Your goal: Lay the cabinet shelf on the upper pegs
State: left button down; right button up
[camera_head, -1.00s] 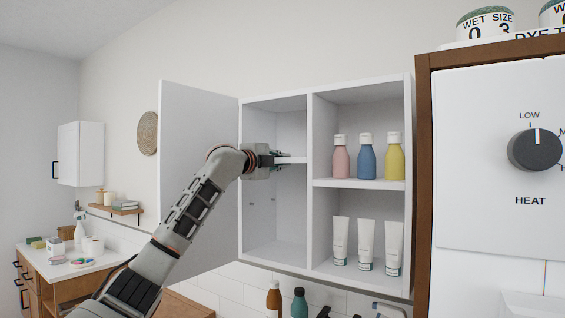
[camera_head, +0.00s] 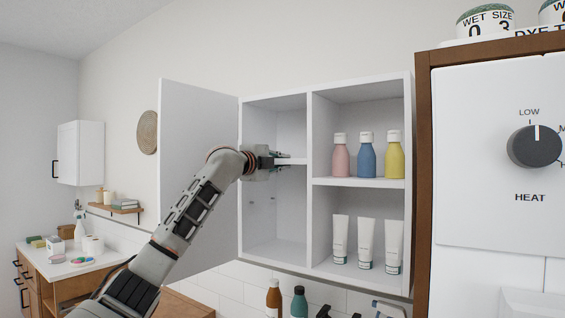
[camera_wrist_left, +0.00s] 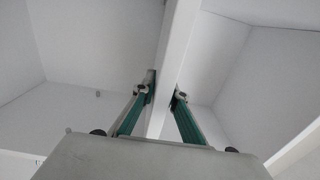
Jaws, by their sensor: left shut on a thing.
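The white cabinet shelf (camera_head: 291,161) is inside the left compartment of the open wall cabinet (camera_head: 312,140), roughly level and near mid height. My left gripper (camera_head: 277,160) reaches in from the left and is shut on the shelf's front edge. In the left wrist view the shelf (camera_wrist_left: 176,70) runs between the two green-padded fingers (camera_wrist_left: 164,92). Small pegs (camera_head: 273,199) show on the compartment wall below the shelf. The upper pegs are hidden behind the gripper and shelf, so I cannot tell if the shelf touches them. My right gripper is not in view.
The open cabinet door (camera_head: 190,150) stands left, behind my arm. The right compartment holds several bottles (camera_head: 367,156) above and white tubes (camera_head: 366,243) below. Bottles (camera_head: 299,302) stand under the cabinet. A heater panel (camera_head: 490,150) stands close at right. The lower left compartment is empty.

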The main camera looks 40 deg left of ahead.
pick_arm(q)
jog(key=shift+f, duration=0.1)
jog(key=c, duration=2)
grip_release()
jog(key=shift+o, duration=0.2)
jog(key=shift+f, duration=0.1)
jog(key=shift+f, duration=0.1)
jog(key=s+d, duration=0.1)
jog(key=s, duration=1.1)
jog(key=shift+d, duration=0.15)
